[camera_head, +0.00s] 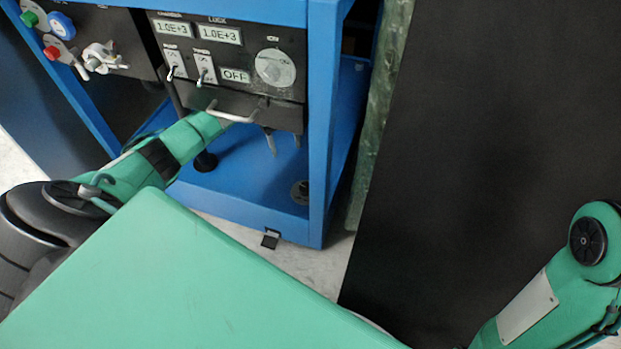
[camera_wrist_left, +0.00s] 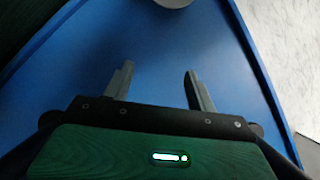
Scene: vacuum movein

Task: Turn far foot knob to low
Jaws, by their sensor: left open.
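A small round dark-and-grey knob (camera_head: 300,192) sits low on the blue shelf at the right front of the blue frame. A second black round foot (camera_head: 205,161) stands further left on the shelf; I cannot tell which one is the far foot knob. My left gripper (camera_head: 284,147) points down below the black control panel, above the shelf, with its fingers apart and empty. In the left wrist view the open fingers (camera_wrist_left: 159,68) are over bare blue surface. A grey round part (camera_wrist_left: 172,2), cut off by the top edge, lies beyond them. My right gripper is out of view.
The black control panel (camera_head: 225,80) with displays, switches and a silver dial (camera_head: 275,68) overhangs the shelf, close above my left gripper. A blue upright post (camera_head: 324,120) stands to its right. A large black panel (camera_head: 490,130) fills the right side.

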